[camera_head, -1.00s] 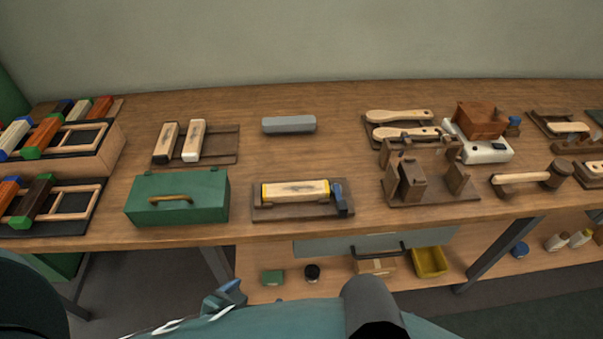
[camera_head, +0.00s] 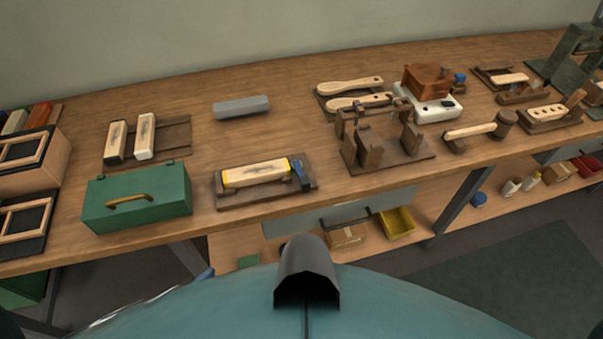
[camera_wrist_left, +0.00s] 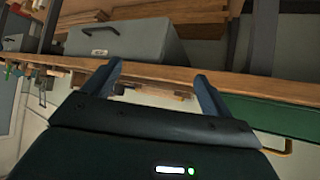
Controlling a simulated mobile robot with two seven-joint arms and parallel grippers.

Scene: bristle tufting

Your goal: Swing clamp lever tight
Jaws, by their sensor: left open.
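In the head view a wooden fixture (camera_head: 270,194) lies near the front edge of the bench. It holds a pale wooden block (camera_head: 255,173) with yellow ends. A small blue clamp lever (camera_head: 300,174) stands at the fixture's right end; whether it is tight is too small to tell. My left gripper (camera_wrist_left: 158,85) shows in the left wrist view with its two fingers apart and nothing between them. It faces the front of the bench, and the lever is not clearly seen there. My right gripper is not in view.
A green toolbox (camera_head: 138,196) stands left of the fixture. A dark wooden jig (camera_head: 390,150) stands to its right, with a grey block (camera_head: 241,107) behind. A grey drawer (camera_head: 340,212) hangs under the bench edge. Bare bench top lies behind the fixture.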

